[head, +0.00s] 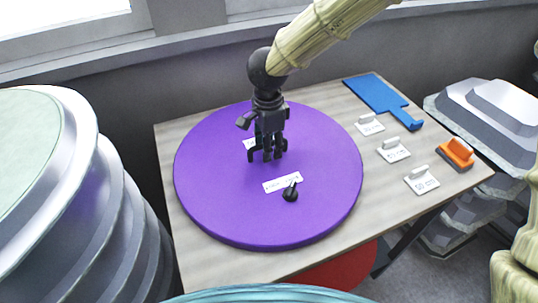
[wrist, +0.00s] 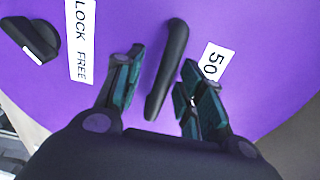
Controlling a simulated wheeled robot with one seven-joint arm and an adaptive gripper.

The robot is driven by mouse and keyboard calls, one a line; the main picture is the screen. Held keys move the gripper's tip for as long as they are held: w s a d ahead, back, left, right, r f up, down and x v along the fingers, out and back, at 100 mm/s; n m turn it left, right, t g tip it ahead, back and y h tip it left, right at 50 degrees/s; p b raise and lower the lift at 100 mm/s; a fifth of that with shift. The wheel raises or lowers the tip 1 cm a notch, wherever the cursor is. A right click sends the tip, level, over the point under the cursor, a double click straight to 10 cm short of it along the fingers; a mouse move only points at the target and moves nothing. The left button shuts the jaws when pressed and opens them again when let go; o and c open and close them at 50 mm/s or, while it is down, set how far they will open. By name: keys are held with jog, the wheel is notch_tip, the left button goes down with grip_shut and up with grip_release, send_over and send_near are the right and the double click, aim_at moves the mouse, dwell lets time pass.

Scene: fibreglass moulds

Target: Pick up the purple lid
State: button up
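The purple lid (head: 320,200) is a large round disc lying flat on the table; it fills most of the wrist view (wrist: 235,30). A black bar handle (wrist: 168,68) stands on it, with a black knob (wrist: 35,38) further to the left in the wrist view; the knob also shows in the head view (head: 290,192). My gripper (head: 266,152) points down over the lid and hides the handle in the head view. In the wrist view my gripper (wrist: 157,80) is open, one finger on each side of the handle, with gaps visible.
Ribbed grey moulds stand left (head: 100,215) and right (head: 487,112). A wall and window sill lie behind.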

jog(key=shift+w+f, duration=0.1)
jog(key=shift+w, duration=0.05)
jog(key=c, duration=0.7)
grip_shut()
